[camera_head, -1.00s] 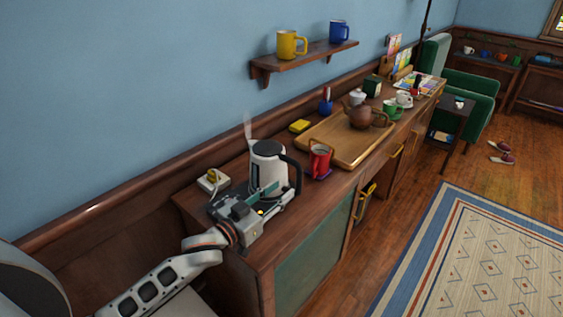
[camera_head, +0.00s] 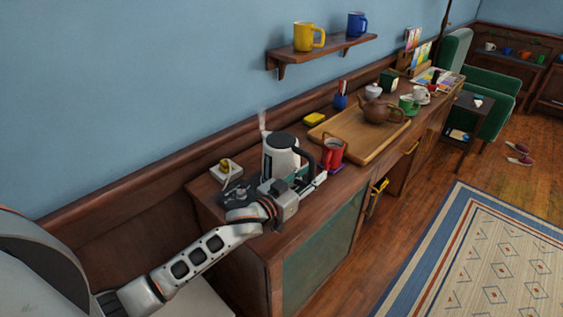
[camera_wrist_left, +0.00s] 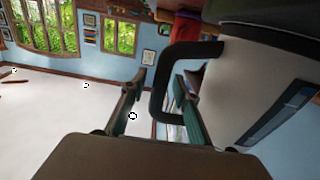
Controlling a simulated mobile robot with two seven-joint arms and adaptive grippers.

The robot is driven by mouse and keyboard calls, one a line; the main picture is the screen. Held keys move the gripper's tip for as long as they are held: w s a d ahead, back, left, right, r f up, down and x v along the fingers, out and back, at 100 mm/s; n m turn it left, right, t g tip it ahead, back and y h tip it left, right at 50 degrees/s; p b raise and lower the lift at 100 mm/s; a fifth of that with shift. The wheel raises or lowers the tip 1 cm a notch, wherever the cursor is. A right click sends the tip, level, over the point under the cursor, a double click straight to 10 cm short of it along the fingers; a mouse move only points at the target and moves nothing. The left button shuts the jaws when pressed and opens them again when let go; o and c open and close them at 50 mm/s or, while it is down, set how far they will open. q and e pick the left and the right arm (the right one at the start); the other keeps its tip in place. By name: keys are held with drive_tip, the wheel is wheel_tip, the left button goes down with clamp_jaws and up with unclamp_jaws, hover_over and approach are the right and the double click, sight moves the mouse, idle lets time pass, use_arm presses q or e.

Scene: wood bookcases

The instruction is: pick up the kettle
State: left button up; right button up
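The white kettle (camera_head: 281,157) with a dark lid and dark handle stands upright on the wooden cabinet top. Its handle faces right, and its lower part is partly hidden by my arm. My left gripper (camera_head: 312,178) is at the kettle's right side, low by the handle. In the left wrist view, the black handle (camera_wrist_left: 157,85) shows between the two spread green-grey fingers (camera_wrist_left: 158,105), with the kettle body (camera_wrist_left: 235,90) at right. The fingers look open, with gaps beside the handle. My right gripper is not in view.
A red mug (camera_head: 333,152) stands close right of the gripper. Behind are a wooden tray (camera_head: 345,142) with a brown teapot (camera_head: 379,109) and a yellow sponge-like block (camera_head: 314,119). A wall shelf (camera_head: 325,50) holds two mugs.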

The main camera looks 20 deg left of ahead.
use_arm(q)
clamp_jaws()
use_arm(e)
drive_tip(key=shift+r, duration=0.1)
